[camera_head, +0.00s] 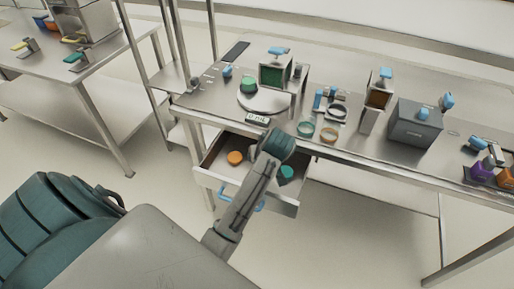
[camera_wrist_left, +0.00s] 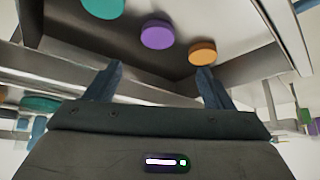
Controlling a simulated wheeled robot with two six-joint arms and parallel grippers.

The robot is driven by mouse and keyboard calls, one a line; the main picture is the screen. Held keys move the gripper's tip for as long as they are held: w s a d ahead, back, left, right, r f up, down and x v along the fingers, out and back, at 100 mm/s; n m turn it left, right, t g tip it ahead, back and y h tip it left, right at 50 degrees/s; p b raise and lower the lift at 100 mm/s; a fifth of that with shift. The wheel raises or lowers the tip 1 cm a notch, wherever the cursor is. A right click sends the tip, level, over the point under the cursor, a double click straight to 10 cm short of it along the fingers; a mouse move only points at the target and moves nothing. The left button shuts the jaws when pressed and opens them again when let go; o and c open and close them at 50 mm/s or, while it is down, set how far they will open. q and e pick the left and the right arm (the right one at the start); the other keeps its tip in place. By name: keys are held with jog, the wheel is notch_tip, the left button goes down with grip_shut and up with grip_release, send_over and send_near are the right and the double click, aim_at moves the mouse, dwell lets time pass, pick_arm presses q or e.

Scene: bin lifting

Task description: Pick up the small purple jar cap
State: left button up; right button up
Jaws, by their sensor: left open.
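The small purple jar cap (camera_wrist_left: 157,35) lies in the open drawer (camera_head: 207,177); it shows in the left wrist view just beyond the gap between my fingertips. In the head view my forearm and wrist cover it. My left gripper (camera_wrist_left: 158,78) is open and empty, apart from the cap, with its two fingers spread on either side. Its fingers are hidden in the head view, where my wrist hangs over the drawer. My right gripper is in neither view.
In the drawer, an orange cap (camera_head: 235,157) lies left of my arm and a teal cap (camera_head: 287,172) right of it. The steel table (camera_head: 205,103) above holds a scale (camera_head: 262,102), a grey box (camera_head: 414,124) and rings. The drawer walls stand close around my gripper.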

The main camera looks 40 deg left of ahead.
pick_arm(q)
jog(key=shift+w+a+f, duration=0.1)
jog(key=shift+w+f, duration=0.15)
jog(key=shift+f, duration=0.4)
jog(key=shift+w+f, duration=0.2)
jog(key=shift+f, duration=0.4)
jog(key=p+x, duration=0.2)
jog(key=x, duration=0.4)
jog(key=shift+s+a+f, duration=0.1)
jog(key=shift+s, duration=0.05)
jog(key=shift+x, duration=0.75)
jog(key=c, duration=1.1)
